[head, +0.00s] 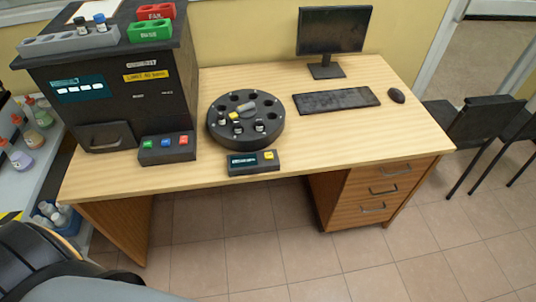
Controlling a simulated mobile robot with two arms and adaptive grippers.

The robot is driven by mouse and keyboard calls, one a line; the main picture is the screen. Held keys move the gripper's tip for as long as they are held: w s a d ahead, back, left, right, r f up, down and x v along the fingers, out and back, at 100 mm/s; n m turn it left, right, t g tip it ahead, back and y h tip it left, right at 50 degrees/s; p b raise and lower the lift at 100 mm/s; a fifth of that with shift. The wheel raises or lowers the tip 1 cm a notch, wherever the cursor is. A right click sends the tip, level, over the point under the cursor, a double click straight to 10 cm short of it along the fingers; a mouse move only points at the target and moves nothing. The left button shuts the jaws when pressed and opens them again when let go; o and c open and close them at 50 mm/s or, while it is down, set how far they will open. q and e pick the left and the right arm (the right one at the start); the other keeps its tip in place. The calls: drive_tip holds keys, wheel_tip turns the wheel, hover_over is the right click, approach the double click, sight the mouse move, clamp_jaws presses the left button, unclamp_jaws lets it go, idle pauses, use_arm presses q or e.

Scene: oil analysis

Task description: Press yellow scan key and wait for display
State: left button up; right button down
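The yellow key (269,155) is on a small dark console (254,168) at the front edge of the wooden desk. Beside the key, on its left, is a small dark display (243,160) with light text too small to read. Just behind the console is a round black carousel (220,137) with several holes and a few vials in it. Nothing touches the key. Neither of my grippers is in view.
A black analyzer (112,105) with a lit screen stands on the left. A box with green, blue and red buttons (167,147) sits before it. A keyboard (336,100), monitor (333,32) and mouse (397,95) are at right. The desk's right front (350,140) is clear.

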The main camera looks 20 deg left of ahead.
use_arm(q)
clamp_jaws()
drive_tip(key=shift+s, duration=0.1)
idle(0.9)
